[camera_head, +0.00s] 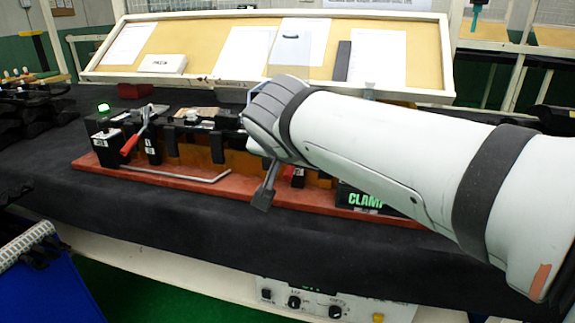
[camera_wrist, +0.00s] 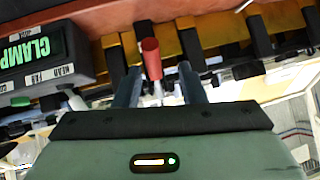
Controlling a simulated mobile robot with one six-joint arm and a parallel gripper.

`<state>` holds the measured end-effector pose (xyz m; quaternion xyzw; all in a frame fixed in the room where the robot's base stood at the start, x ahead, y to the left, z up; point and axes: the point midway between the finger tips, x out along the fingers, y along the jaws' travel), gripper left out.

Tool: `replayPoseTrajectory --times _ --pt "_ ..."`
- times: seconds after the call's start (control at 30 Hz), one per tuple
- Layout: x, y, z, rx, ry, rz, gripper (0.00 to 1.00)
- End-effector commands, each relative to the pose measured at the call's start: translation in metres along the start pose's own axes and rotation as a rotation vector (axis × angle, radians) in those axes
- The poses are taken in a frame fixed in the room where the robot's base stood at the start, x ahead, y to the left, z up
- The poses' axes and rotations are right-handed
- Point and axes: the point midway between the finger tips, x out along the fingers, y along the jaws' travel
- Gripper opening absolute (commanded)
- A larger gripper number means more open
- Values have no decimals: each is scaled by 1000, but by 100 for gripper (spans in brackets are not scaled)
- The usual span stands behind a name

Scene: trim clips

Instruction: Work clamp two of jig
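The jig is a long red base (camera_head: 185,178) with amber and black blocks on it, on a black-covered bench. A clamp with a red handle (camera_head: 130,144) stands at its left end, its handle slanting down. Another red handle (camera_wrist: 152,58) shows in the wrist view, between my gripper's (camera_wrist: 160,85) two fingers in the picture. The fingers are apart, with gaps beside the handle; I cannot tell how deep it sits between them. In the head view my gripper (camera_head: 265,192) hangs over the jig's front, and my arm hides much of its right half.
A black box with green "CLAMP" lettering (camera_head: 364,199) sits at the jig's right front; it also shows in the wrist view (camera_wrist: 38,55). A bent metal rod (camera_head: 190,176) runs along the jig's front. A tilted board with papers (camera_head: 425,60) stands behind.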

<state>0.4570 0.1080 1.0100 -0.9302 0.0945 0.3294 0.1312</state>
Motion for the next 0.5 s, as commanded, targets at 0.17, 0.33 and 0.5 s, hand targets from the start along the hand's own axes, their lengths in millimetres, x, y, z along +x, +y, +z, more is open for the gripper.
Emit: replayPoseTrajectory --times 0.17,0.33,0.5 --pt "-25 -8 -30 1 2 -2 37" --pt "-38 -12 -47 1 1 0 37" --pt "-43 -13 -53 2 0 0 37"
